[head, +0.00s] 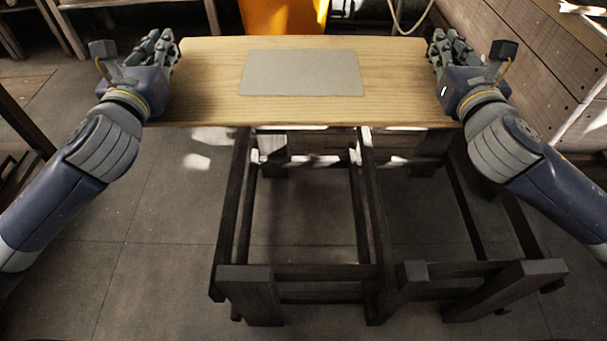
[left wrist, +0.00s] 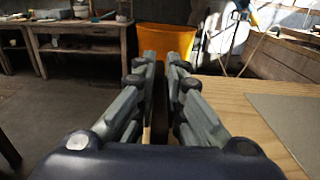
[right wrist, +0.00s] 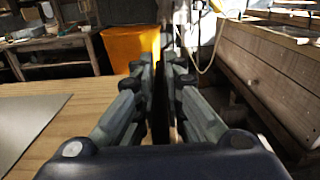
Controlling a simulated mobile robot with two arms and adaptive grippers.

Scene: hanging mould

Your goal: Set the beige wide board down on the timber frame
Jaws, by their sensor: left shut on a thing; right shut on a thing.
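The beige wide board (head: 205,85) is held level between my two grippers, with a grey rectangular patch (head: 302,73) on its top. My left gripper (head: 168,50) is shut on the board's left end. My right gripper (head: 440,50) is shut on its right end. The dark timber frame (head: 368,220) stands on the floor, its far part hidden under the board. Whether the board touches the frame cannot be told. The board also shows in the left wrist view (left wrist: 232,95) and in the right wrist view (right wrist: 75,115).
An orange bin (head: 280,15) stands beyond the board. A wooden bench with plank sides (head: 530,50) is at the right, close to my right arm. A wooden table (left wrist: 85,45) stands at the back left. The floor (head: 150,230) left of the frame is clear.

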